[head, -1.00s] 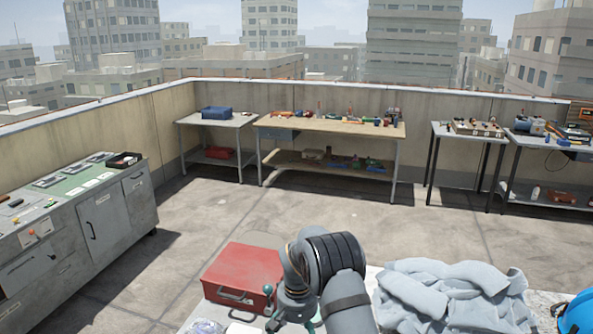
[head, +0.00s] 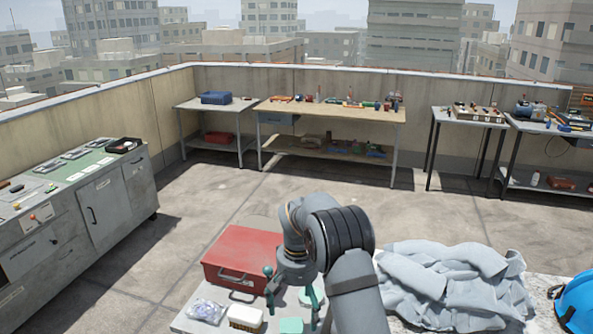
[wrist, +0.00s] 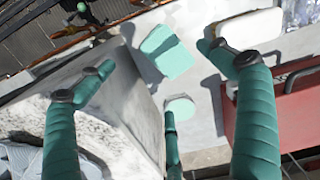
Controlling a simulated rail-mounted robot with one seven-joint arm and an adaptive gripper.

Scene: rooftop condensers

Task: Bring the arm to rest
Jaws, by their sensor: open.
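My gripper (head: 293,290) hangs over the near worktable, just right of the red toolbox, with its teal-tipped fingers spread. In the wrist view my gripper (wrist: 160,58) shows its fingers wide apart with nothing between them. A teal block (head: 291,325) lies on the table below the fingers, and it also shows in the wrist view (wrist: 167,52). A smaller teal piece (wrist: 181,107) lies near it; in the head view it is partly behind a finger. The arm bends above the table, clear of the things on it.
The red toolbox (head: 240,258) stands left of the gripper. A white-and-tan brush-like block (head: 245,317) and a clear bag (head: 206,310) lie in front of it. A crumpled grey cloth (head: 450,280) and a blue helmet (head: 577,303) are at right. Open floor lies beyond.

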